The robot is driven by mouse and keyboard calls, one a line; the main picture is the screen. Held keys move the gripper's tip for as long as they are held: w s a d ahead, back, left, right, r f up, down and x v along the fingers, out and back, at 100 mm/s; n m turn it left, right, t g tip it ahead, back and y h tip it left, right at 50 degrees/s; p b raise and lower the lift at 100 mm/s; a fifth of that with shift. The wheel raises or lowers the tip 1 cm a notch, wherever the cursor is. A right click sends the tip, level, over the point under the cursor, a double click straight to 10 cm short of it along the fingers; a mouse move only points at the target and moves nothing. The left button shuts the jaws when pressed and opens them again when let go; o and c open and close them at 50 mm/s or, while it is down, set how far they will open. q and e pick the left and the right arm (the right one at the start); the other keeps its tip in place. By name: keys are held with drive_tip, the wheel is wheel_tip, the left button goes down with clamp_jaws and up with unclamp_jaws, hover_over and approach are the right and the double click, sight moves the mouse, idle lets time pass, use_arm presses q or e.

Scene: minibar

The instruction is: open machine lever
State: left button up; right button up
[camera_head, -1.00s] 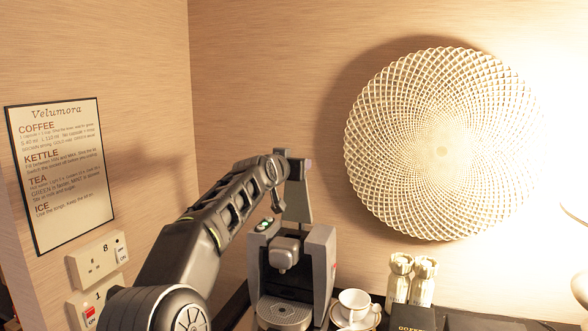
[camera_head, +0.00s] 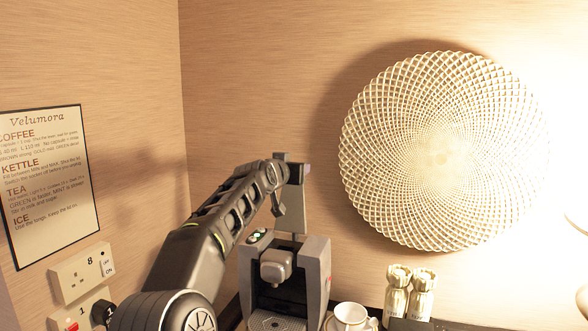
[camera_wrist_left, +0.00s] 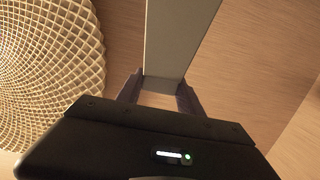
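The grey coffee machine (camera_head: 322,268) stands on the counter at the lower middle of the head view. Its flat grey lever (camera_wrist_left: 176,40) runs down from the top of the left wrist view. The two dark fingers of my left gripper (camera_wrist_left: 160,92) lie on either side of the lever's end, with no clear gap seen. In the head view my left gripper (camera_head: 288,172) is above the machine, against the wall behind, and its fingers are hard to make out. My right gripper is not in view.
A white cup (camera_head: 351,314) stands right of the machine, close to it. Two pale wrapped bundles (camera_head: 410,290) stand further right. A sign (camera_head: 50,185) and sockets (camera_head: 83,272) are on the left wall. A round woven ornament (camera_head: 440,150) hangs behind.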

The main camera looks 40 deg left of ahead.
use_arm(q)
drive_tip(key=o, duration=0.5)
drive_tip(key=shift+s+d+b, duration=0.15)
drive_tip(key=shift+s+b, duration=0.15)
drive_tip(key=b+v, duration=0.2)
drive_tip(key=v, duration=0.5)
drive_tip(key=shift+b, duration=0.3)
